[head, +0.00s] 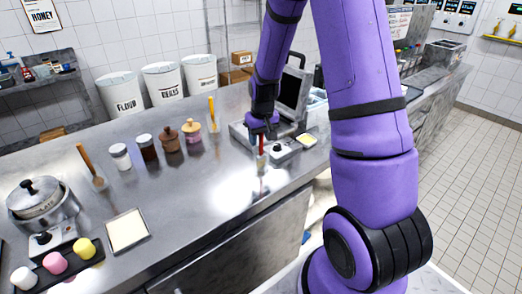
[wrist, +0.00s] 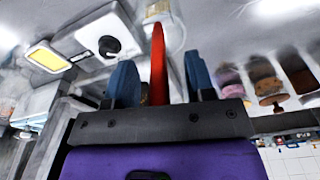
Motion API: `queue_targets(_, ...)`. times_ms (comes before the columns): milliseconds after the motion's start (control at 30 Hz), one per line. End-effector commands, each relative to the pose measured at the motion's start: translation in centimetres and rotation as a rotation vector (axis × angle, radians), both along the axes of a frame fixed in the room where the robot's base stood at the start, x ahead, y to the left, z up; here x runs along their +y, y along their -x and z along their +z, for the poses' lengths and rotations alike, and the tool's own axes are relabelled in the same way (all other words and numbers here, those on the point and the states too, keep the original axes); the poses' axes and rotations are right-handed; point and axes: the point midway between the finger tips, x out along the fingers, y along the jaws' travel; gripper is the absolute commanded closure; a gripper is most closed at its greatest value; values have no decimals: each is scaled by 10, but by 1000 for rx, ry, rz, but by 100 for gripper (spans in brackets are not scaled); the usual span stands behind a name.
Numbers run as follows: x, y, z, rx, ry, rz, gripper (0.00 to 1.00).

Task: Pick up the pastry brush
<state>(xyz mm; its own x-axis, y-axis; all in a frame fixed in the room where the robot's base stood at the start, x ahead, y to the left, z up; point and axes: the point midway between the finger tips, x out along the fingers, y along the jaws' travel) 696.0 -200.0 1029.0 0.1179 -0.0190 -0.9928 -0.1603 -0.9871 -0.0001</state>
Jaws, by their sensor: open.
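The pastry brush appears to be the upright item with a red handle (head: 261,144); its lower end is in or behind a small clear container (head: 262,161) on the steel counter. My gripper (head: 262,128) is directly above it, pointing down. In the wrist view the red handle (wrist: 158,62) runs between the two blue fingers of my gripper (wrist: 160,82), with a gap on either side. The jaws are open and not closed on the handle.
A scale-like device with a black knob (wrist: 109,46) and a pale yellow pad (wrist: 47,58) stand close beside the container. Several jars, including a brown one (head: 168,140), stand left of my gripper. The counter's front middle (head: 205,195) is clear.

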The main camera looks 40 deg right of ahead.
Motion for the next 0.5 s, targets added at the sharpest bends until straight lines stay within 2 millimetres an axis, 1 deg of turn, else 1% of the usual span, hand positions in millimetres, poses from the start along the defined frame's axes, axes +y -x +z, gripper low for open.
queue_targets(67, 0, 0, -3, 0, 0, 0, 50)
queue_targets(267, 0, 0, -3, -1, 0, -1, 50)
queue_targets(367, 0, 0, -3, -1, 0, -1, 71)
queue_targets(400, 0, 0, -3, -1, 0, -1, 80)
queue_targets(500, 0, 0, -3, -1, 0, -1, 100)
